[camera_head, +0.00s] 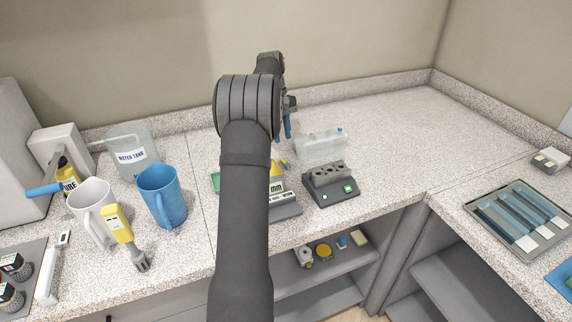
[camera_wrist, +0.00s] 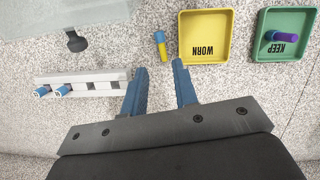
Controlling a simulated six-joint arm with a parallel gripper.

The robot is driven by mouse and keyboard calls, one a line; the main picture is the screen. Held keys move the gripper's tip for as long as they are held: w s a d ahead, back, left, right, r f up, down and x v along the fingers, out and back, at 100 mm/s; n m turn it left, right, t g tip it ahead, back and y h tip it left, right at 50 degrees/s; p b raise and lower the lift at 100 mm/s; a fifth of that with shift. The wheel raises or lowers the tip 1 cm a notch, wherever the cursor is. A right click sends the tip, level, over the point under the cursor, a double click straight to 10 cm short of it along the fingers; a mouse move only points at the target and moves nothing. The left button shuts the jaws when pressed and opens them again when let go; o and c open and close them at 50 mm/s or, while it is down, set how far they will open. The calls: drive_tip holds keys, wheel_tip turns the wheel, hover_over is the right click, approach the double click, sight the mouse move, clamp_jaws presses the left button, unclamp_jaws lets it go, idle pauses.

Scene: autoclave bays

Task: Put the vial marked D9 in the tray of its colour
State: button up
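In the wrist view my gripper (camera_wrist: 159,66) is open and empty, its two blue fingers spread above the counter. A small vial (camera_wrist: 160,44), blue at one end and yellow at the other, lies just beyond the fingertips, left of the yellow tray marked WORN (camera_wrist: 183,50). The green tray marked KEEP (camera_wrist: 262,23) is to the right and holds a purple-and-blue vial (camera_wrist: 284,37). A pale rack (camera_wrist: 74,79) at the left holds two blue-ended vials (camera_wrist: 62,90). No D9 mark is readable. In the head view my arm hides much of the trays.
In the head view a grey device with a green button (camera_head: 331,183) and a clear container (camera_head: 322,148) stand right of my arm. A blue mug (camera_head: 161,196) and white mug (camera_head: 91,207) stand left. The back right counter is clear.

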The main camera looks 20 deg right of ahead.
sight(286, 162)
drive_tip(key=shift+g, duration=0.8)
drive_tip(key=x, duration=0.6)
drive_tip(key=w+x, duration=0.1)
drive_tip(key=x, duration=0.2)
drive_tip(key=shift+w+a+f, duration=0.1)
drive_tip(key=shift+w+f, duration=0.05)
drive_tip(key=shift+f, duration=0.05)
clamp_jaws()
